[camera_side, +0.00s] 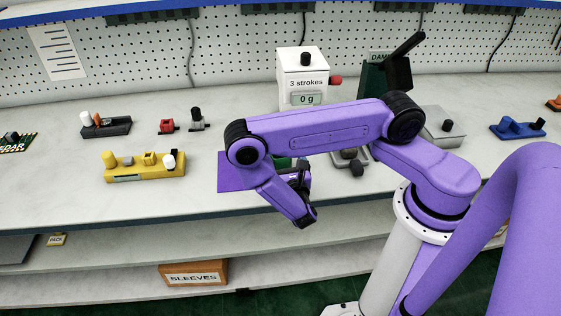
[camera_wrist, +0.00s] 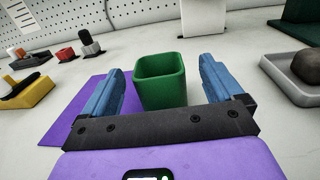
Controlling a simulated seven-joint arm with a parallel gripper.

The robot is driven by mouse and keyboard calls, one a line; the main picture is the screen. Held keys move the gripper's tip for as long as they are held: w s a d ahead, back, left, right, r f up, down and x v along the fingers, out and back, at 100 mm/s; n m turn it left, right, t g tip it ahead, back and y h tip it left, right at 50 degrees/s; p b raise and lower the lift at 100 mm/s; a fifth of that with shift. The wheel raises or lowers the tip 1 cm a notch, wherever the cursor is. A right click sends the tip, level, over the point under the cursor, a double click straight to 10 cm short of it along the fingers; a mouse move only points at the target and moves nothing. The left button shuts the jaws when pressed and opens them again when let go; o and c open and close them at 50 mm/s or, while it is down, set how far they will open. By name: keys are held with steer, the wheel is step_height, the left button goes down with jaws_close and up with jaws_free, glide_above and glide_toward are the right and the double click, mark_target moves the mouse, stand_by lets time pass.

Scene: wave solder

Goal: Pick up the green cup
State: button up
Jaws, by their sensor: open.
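The green cup (camera_wrist: 161,82) stands upright in the middle of the wrist view, square and open at the top, apparently empty. It is at the edge of a purple mat (camera_wrist: 62,134). My gripper (camera_wrist: 162,84) is open, with one blue finger on each side of the cup; I cannot tell whether either touches it. In the side view my arm hides most of the cup, and only a bit of green (camera_side: 283,162) shows behind my gripper (camera_side: 303,172). The purple mat also shows there (camera_side: 232,182).
A yellow fixture (camera_side: 145,176) stands left of the mat. A grey tray (camera_wrist: 285,76) with a dark lump (camera_wrist: 306,65) is right of the cup. A white box (camera_side: 303,80) marked "3 strokes" and a green stand (camera_side: 371,80) are behind. The bench's front edge is near my gripper.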

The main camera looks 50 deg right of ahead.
steer(key=shift+x, duration=2.7)
steer(key=shift+w+a, duration=0.1)
steer(key=shift+a, duration=0.05)
steer(key=c, duration=1)
